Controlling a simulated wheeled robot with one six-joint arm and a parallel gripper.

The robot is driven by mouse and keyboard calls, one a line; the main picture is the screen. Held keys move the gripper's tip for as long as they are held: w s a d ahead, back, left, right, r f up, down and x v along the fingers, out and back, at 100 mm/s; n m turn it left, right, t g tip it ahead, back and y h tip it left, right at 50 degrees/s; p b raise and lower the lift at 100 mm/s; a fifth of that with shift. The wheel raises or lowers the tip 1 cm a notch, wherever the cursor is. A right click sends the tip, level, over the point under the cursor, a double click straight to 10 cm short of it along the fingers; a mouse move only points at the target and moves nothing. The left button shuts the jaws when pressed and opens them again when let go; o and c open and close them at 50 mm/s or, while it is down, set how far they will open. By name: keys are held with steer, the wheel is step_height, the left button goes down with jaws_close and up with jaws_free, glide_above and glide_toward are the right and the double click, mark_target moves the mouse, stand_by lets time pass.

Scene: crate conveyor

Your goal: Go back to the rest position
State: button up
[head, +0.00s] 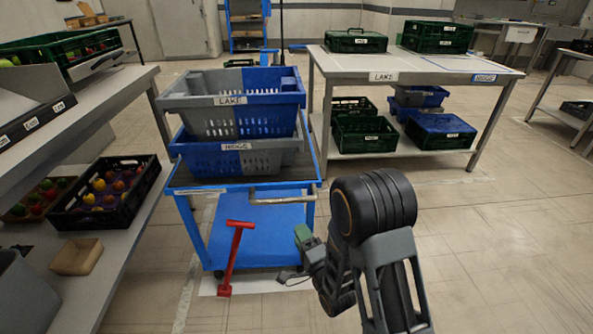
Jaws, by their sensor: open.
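My arm rises from the lower right of the head view, bends at a thick black joint, and folds back down. My gripper (296,262) is at the lower middle, in front of the cart's right side, pointing left. Its jaws are apart, and I see nothing between them. The blue cart (262,229) stands just beyond it. Two grey-and-blue crates are stacked on the cart: an upper crate (232,122) with a label that seems to read LAKE, and a lower crate (238,160) with another label. I cannot tell whether the gripper touches the cart.
A red T-shaped handle (232,258) leans at the cart's front. A shelf unit (120,222) with produce crates stands at left. A metal table (430,64) with green crates (356,41) stands behind at right. The tiled floor (500,230) at right is clear.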

steer(key=w+d+r+n+g+h+p, duration=0.1)
steer(key=d+r+n+g+h+p, duration=0.2)
steer(key=r+p, duration=0.7)
steer(key=w+d+r+n+g+h+p, duration=0.1)
steer(key=d+r+n+g+h+p, duration=0.25)
steer(key=r+p, duration=0.65)
steer(key=s+d+r+n+g+h+p, duration=0.1)
steer(key=s+d+r+n+g+p, duration=0.1)
steer(key=s+r+p, duration=0.5)
steer(key=s+d+r+n+g+h+p, duration=0.1)
steer(key=s+d+r+n+g+p, duration=0.2)
steer(key=r, duration=1.4)
steer(key=s+d+g+p, duration=0.1)
steer(key=s+g+p, duration=0.2)
steer(key=s, duration=0.4)
steer(key=shift+d+r+n+p, duration=0.2)
steer(key=shift+r+n+p, duration=0.15)
steer(key=shift+p, duration=0.2)
